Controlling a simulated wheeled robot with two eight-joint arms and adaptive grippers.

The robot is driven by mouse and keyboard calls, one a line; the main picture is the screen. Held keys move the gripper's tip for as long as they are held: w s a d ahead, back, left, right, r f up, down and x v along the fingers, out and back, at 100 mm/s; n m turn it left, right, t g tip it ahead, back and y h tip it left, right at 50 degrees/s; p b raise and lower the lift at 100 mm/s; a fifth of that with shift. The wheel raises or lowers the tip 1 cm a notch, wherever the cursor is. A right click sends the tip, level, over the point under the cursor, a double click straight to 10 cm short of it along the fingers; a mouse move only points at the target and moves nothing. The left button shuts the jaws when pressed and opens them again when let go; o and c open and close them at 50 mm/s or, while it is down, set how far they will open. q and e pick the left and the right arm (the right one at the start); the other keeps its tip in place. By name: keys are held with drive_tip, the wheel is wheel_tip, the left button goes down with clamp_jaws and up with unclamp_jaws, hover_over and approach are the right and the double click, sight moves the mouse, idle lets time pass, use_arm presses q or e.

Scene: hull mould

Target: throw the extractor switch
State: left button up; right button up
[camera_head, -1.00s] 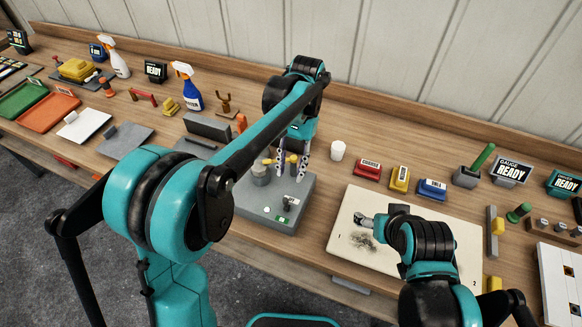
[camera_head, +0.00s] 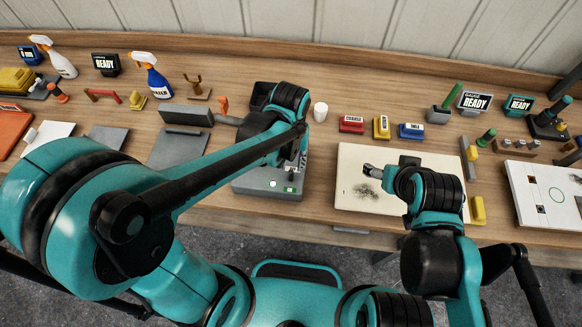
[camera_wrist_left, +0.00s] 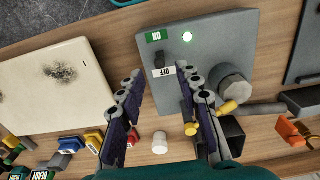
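The extractor switch is a small black lever (camera_wrist_left: 160,60) on a grey block (camera_head: 250,187), between a green ON label (camera_wrist_left: 157,36) and a white OFF label (camera_wrist_left: 162,71). The lever is close beside the OFF label; its tilt is hard to tell. A round light (camera_wrist_left: 187,37) glows near the ON label. My left gripper (camera_wrist_left: 158,77) is open and empty over the block, its fingertips either side of the OFF label in the wrist view. In the head view my arm partly hides this gripper. My right gripper (camera_head: 371,171) is over a white board, its opening unclear.
A grey cylinder (camera_wrist_left: 231,86) and yellow-handled fittings (camera_wrist_left: 228,107) stand on or beside the block, close to my left fingers. The smudged white board (camera_head: 350,205) lies to the right. A white cup (camera_head: 320,111) and coloured blocks (camera_head: 351,124) stand behind.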

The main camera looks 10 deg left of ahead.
sight(291, 171)
use_arm(q)
wheel_tip(291, 171, down, 6)
drive_tip(key=shift+f+b, duration=0.1)
drive_tip(key=shift+b, duration=0.55)
drive_tip(key=shift+d+f, duration=0.1)
drive_tip(key=c, duration=0.7)
drive_tip(key=shift+w, duration=0.1)
clamp_jaws()
